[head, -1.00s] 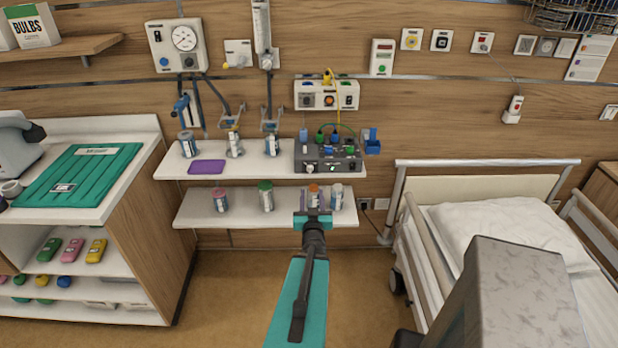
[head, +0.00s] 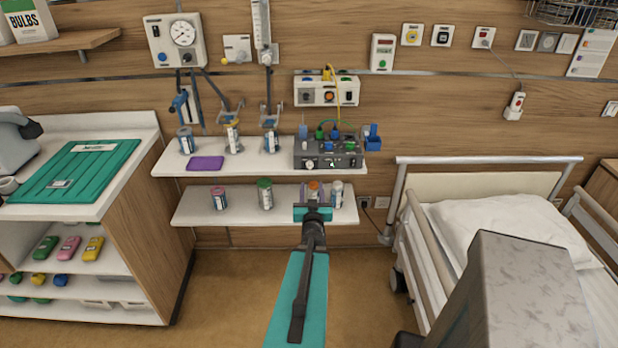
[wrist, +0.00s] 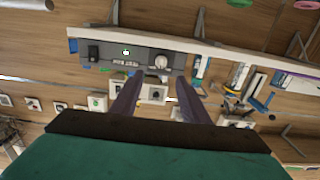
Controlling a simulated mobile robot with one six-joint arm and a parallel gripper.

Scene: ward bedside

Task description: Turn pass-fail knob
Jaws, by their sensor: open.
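A dark grey control unit (head: 345,162) stands at the right end of the upper wall shelf, with knobs and a small lit green mark on its front. It also shows in the wrist view (wrist: 142,57), upside down. There a pale round knob (wrist: 160,62) lies just beyond my fingertips, and a dark knob (wrist: 93,52) is further left. No readable label shows which is the pass-fail knob. My gripper (head: 313,193) is open and empty, in front of the lower shelf and below the unit. Its two purple fingers (wrist: 157,84) are apart, with a gap from the pale knob.
The upper shelf (head: 230,163) also carries jars and a purple pad (head: 205,163). The lower shelf (head: 240,207) holds several bottles near my gripper. A wall box (head: 327,92) with a yellow cable hangs above the unit. A railed bed (head: 430,238) stands right, a counter (head: 115,132) left.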

